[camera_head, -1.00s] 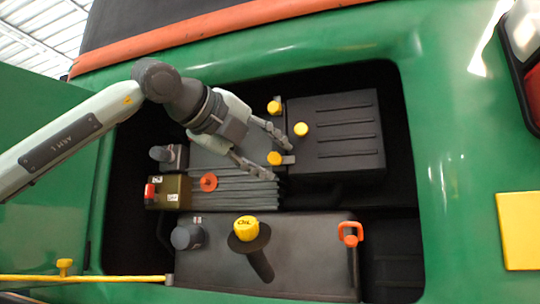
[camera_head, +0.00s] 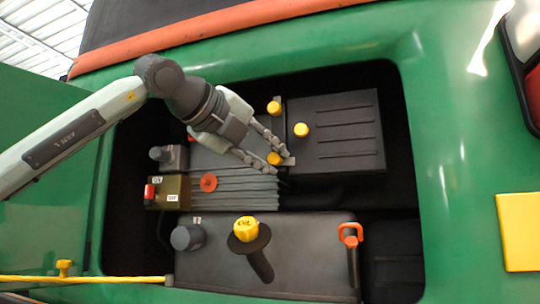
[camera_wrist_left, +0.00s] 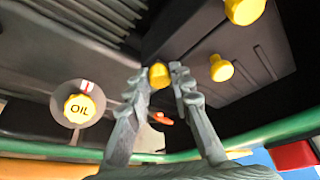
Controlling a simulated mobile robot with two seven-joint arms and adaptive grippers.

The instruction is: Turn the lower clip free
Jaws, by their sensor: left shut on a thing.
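The lower clip (camera_head: 274,158) is a yellow knob on a small grey tab at the left edge of the black box (camera_head: 345,140). My left gripper (camera_head: 279,160) is at it, with its two grey fingers shut on the knob from either side. In the left wrist view the yellow knob (camera_wrist_left: 159,76) shows between the fingertips (camera_wrist_left: 160,78). The upper clip (camera_head: 274,108), also with a yellow knob, sits above it, apart from the gripper. How far the lower clip is turned is hard to tell. My right gripper is not in view.
Another yellow knob (camera_head: 301,129) stands on the box, close right of the fingers. Grey ribs (camera_head: 235,190) lie left of the box. Below are a yellow oil cap (camera_head: 246,228) and an orange-red handle (camera_head: 350,234). The green bay rim (camera_head: 408,100) surrounds everything.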

